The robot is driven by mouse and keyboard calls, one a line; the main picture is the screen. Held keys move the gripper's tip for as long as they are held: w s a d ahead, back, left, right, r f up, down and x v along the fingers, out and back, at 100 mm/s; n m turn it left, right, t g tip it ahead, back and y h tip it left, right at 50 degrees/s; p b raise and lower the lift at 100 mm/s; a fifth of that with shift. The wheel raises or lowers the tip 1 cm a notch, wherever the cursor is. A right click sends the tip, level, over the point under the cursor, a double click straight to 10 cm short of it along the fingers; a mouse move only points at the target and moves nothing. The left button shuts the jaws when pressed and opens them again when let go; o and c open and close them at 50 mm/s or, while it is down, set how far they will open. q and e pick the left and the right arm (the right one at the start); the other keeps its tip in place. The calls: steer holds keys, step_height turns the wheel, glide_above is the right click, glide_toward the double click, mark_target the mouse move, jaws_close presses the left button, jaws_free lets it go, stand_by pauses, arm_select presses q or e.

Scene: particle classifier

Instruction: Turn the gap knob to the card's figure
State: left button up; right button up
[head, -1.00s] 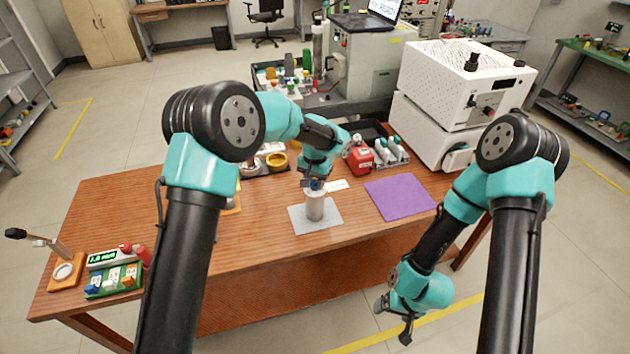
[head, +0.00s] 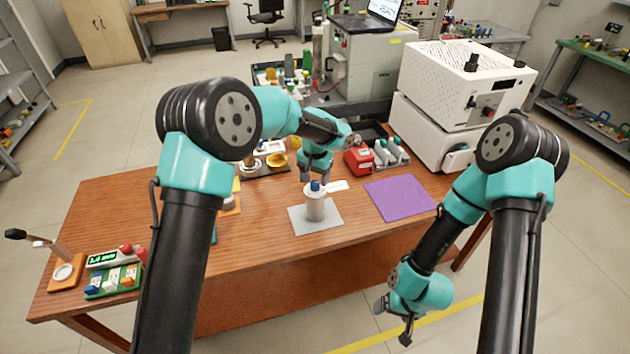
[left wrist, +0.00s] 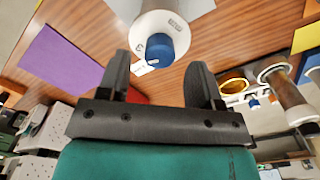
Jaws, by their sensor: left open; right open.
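The gap knob (head: 315,187) is blue and sits on top of a white and grey cylinder (head: 315,207), which stands upright on a grey mat (head: 326,217). In the left wrist view the blue knob (left wrist: 160,48) shows beyond the fingertips. My left gripper (head: 316,176) is open and empty, just behind and above the knob, apart from it. Its fingers (left wrist: 160,78) are spread wide. A small white card or tag (head: 338,185) is beside the knob; its writing is too small to read. My right gripper (head: 393,320) hangs open and empty off the table's front.
A green-lit display (head: 102,258) with an unclear figure is at the left. A purple mat (head: 399,197) lies right of the cylinder. A red container (head: 359,160) and a rack of bottles (head: 391,152) stand behind. The tabletop in front of the cylinder is clear.

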mark_target(315, 183)
arm_select(q)
step_height(315, 183, up, 15)
stand_by(0.4)
